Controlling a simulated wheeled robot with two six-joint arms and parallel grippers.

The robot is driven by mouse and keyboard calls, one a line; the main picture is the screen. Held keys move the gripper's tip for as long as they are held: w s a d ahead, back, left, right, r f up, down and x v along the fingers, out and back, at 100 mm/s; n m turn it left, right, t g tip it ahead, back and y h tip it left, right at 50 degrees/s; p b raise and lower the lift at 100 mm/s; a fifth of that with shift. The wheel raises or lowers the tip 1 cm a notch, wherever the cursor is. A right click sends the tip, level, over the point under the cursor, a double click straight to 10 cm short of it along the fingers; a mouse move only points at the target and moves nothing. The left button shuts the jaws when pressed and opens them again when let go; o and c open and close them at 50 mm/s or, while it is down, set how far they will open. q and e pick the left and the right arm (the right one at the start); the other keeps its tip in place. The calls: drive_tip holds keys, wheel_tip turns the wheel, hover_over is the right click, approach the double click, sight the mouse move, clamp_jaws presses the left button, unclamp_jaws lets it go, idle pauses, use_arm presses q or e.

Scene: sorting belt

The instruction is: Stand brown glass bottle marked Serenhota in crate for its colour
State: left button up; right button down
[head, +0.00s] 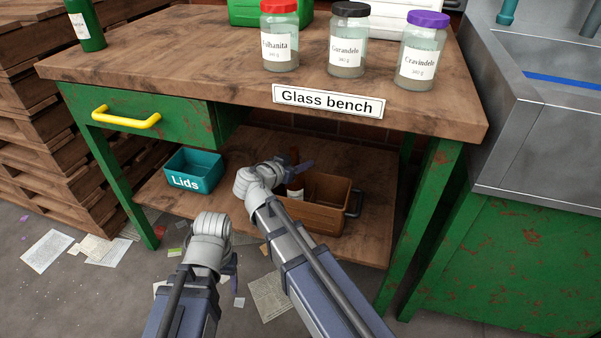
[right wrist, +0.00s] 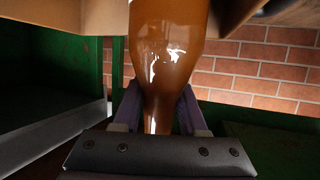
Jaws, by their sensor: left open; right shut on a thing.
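The brown glass bottle is in the jaws of my right gripper (head: 296,169), which is shut on its neck. In the right wrist view the bottle (right wrist: 167,55) fills the middle, with its narrow neck between the fingers. In the head view a white label (head: 295,194) shows at the brown crate's left end, partly behind my arm; its print is unreadable. The brown crate (head: 322,218) stands on the bench's lower shelf. The bottle looks upright at or inside the crate; whether its base touches the floor is hidden. My left gripper (head: 234,268) is open and empty, low in front of the shelf.
A teal Lids box (head: 194,172) stands left on the lower shelf (head: 370,222). The Glass bench top (head: 190,50) above carries several jars and a green bottle (head: 86,24). A green leg (head: 413,220) stands to the right. Papers (head: 48,250) litter the floor.

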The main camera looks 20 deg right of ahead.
wheel_tip(320, 180, down, 2)
drive_tip(key=shift+f+b, duration=0.2)
drive_tip(key=shift+b, duration=0.55)
use_arm(q)
wheel_tip(320, 180, down, 2)
drive_tip(key=shift+f, duration=0.1)
use_arm(e)
drive_tip(key=shift+r, duration=0.15)
drive_tip(key=shift+c, duration=2.2)
unclamp_jaws()
drive_tip(key=shift+s+r, duration=0.1)
